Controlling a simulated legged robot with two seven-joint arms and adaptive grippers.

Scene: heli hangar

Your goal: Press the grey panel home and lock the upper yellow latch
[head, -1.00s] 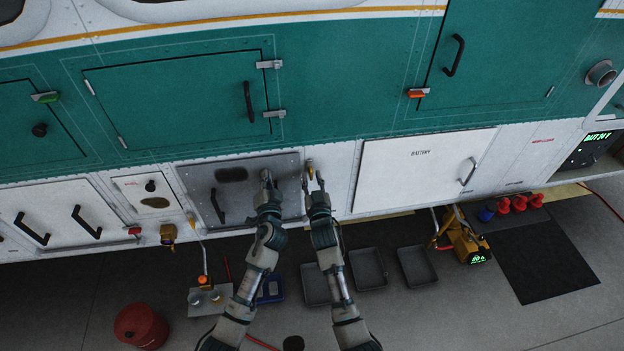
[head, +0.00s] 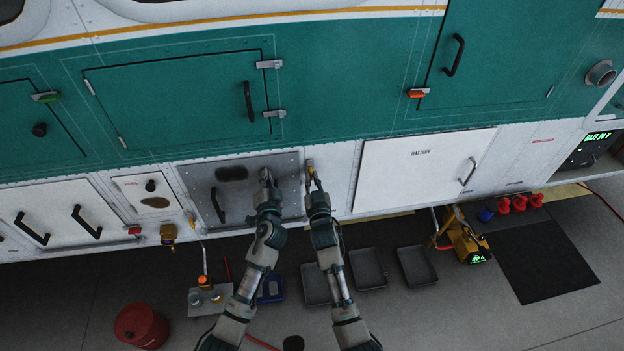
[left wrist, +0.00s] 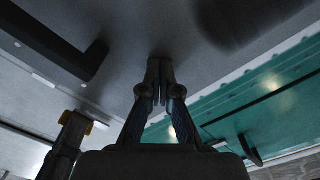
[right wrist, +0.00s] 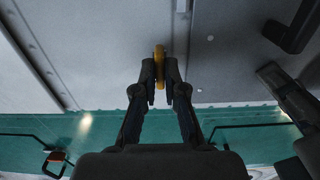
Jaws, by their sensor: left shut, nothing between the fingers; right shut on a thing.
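The grey panel (head: 285,194) with a black handle (head: 217,206) and a dark patch near its top sits in the white lower band of the fuselage. My left gripper (head: 265,174) is shut and empty, its fingertips against or very near the panel's upper right; it also shows in the left wrist view (left wrist: 160,65). The upper yellow latch (right wrist: 159,62) is beside the panel's right edge. My right gripper (head: 311,177) is shut on this latch, with one finger on each side of it in the right wrist view (right wrist: 164,75). Another yellow latch (head: 192,220) shows at the panel's left edge.
A white battery door (head: 410,180) is to the right. Green doors are above. Below, several grey trays (head: 368,268), a yellow device (head: 465,238) and a red drum (head: 140,327) stand on the floor. The fuselage face around both grippers is clear.

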